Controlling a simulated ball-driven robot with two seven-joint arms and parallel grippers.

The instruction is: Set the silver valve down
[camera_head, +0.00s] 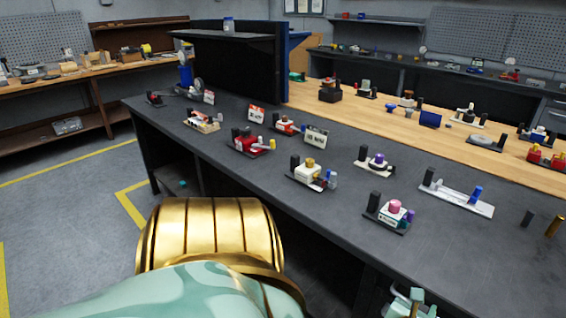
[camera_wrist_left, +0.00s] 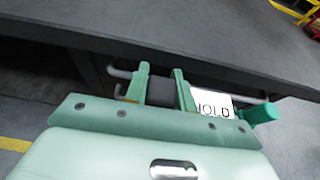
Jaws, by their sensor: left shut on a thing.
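My left gripper (camera_wrist_left: 160,88) is shut on a dark grey block that is part of the silver valve (camera_wrist_left: 122,73). In the left wrist view, grey metal pipe shows beside the left finger. A white plate reading "HOLD" (camera_wrist_left: 212,103) and a green cylinder (camera_wrist_left: 260,113) show right of the fingers. The held assembly is in front of the table's front edge, not over the open top. In the head view the left gripper (camera_head: 416,300) is at the bottom edge, mostly cut off, and the valve cannot be made out. My right gripper is not in view.
The dark table (camera_head: 270,185) carries several valve assemblies, among them a red one (camera_head: 250,143), a cream one (camera_head: 310,172), a pink-topped one (camera_head: 392,212) and a pale long one (camera_head: 457,196). Bare top lies along the front edge. A wooden bench top (camera_head: 470,150) adjoins behind.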

